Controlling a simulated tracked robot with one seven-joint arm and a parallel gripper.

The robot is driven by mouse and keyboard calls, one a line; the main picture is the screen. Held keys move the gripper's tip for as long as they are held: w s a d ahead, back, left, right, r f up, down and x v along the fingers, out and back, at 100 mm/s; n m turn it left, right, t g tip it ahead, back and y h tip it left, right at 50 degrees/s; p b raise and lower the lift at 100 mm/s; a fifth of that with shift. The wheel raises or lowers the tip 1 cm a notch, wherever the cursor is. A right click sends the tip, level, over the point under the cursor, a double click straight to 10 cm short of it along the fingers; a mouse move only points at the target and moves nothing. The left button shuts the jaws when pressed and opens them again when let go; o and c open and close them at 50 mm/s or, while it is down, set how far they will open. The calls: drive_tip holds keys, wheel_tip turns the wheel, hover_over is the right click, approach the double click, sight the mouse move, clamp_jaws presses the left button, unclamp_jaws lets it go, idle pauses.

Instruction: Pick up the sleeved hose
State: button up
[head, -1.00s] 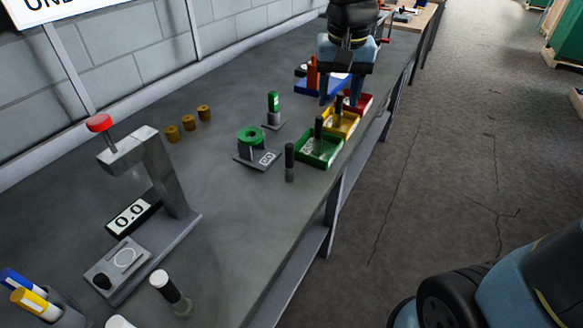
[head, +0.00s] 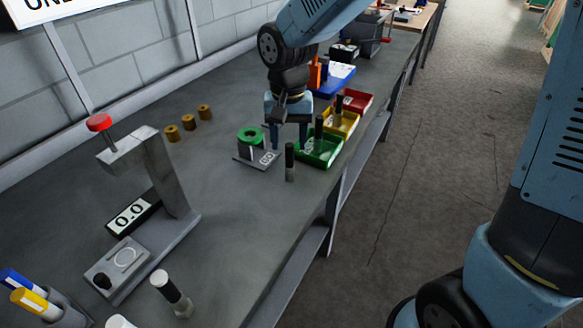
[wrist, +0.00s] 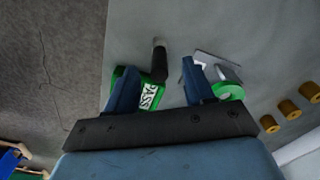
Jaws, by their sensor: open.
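A short upright dark cylinder (head: 289,160) with a paler grey lower part stands on the bench, left of the green tray; it looks like the sleeved hose. It also shows in the wrist view (wrist: 158,64), beyond and between my fingertips. My gripper (head: 289,147) is open, pointing down, just behind the cylinder in the head view and apart from it. Its fingers (wrist: 159,70) hold nothing that I can see. A similar dark piece (head: 319,133) stands in the green tray (head: 329,160). The small green-topped piece seen earlier is hidden behind my gripper.
A green roll (head: 250,137) on a grey stand is close left of my gripper. Yellow (head: 346,128) and red (head: 358,99) trays lie behind the green one. A grey press (head: 160,180) with a red knob stands front left. Bench between press and cylinder is clear.

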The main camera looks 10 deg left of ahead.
sight(290, 166)
drive_tip(key=shift+w+f, duration=0.15)
drive_tip(key=shift+f, duration=1.4)
drive_tip(key=shift+w+f, duration=0.1)
drive_tip(key=shift+f, duration=1.4)
drive_tip(key=shift+c, duration=0.2)
clamp_jaws()
